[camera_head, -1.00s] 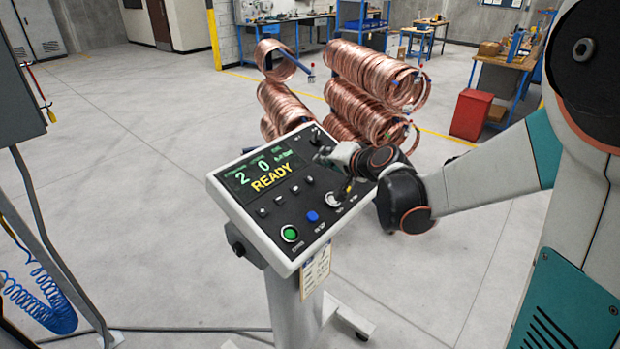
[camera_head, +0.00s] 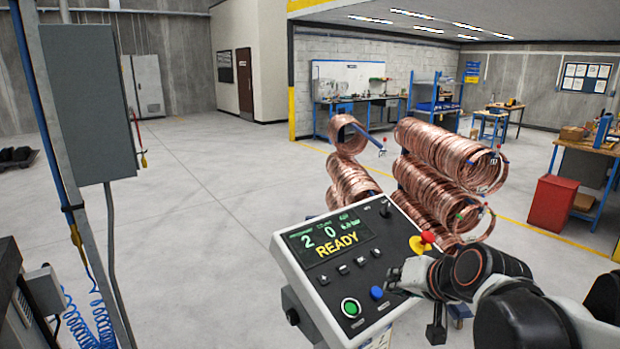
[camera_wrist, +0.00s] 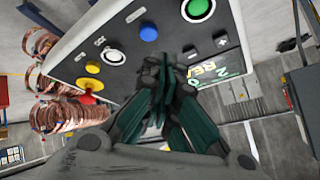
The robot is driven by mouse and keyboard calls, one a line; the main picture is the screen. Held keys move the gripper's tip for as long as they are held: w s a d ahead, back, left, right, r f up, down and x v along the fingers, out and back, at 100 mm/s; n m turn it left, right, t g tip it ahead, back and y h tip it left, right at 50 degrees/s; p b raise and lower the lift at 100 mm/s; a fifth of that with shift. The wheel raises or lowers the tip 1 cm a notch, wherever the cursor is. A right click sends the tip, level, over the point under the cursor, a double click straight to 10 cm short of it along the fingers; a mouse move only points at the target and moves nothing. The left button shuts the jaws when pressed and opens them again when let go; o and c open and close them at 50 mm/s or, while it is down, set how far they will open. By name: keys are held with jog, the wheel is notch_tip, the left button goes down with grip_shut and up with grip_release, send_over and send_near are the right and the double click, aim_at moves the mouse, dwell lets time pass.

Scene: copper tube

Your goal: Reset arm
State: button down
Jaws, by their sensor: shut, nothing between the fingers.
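My gripper (camera_head: 396,280) is shut and empty, just in front of the lower right part of the control panel (camera_head: 318,282). It also shows in the wrist view (camera_wrist: 166,70), its dark fingers together and reaching over the panel face. Whether it touches the panel I cannot tell. The panel's screen reads "2", "0" and "READY". A green button (camera_head: 350,307), a blue button (camera_head: 376,293) and a red knob on a yellow base (camera_head: 422,242) are in view. My arm comes in from the lower right.
Copper tube coils (camera_head: 450,155) hang on a rack behind the panel. A grey cabinet (camera_head: 88,100) on a post stands at the left. A red bin (camera_head: 553,202) and a workbench (camera_head: 590,150) are at the right. The floor at centre left is clear.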

jog(key=s+d+f+n+g+h+b, duration=0.1)
jog(key=s+f, duration=0.3)
jog(key=s, duration=0.4)
jog(key=s+d+f+n+g+h+b, duration=0.1)
jog(key=s+f+n+h+b, duration=0.1)
jog(key=s, duration=0.6)
jog(key=shift+s+d+f+b, duration=0.3)
jog(key=shift+s+f+b, duration=0.1)
jog(key=shift+f, duration=0.45)
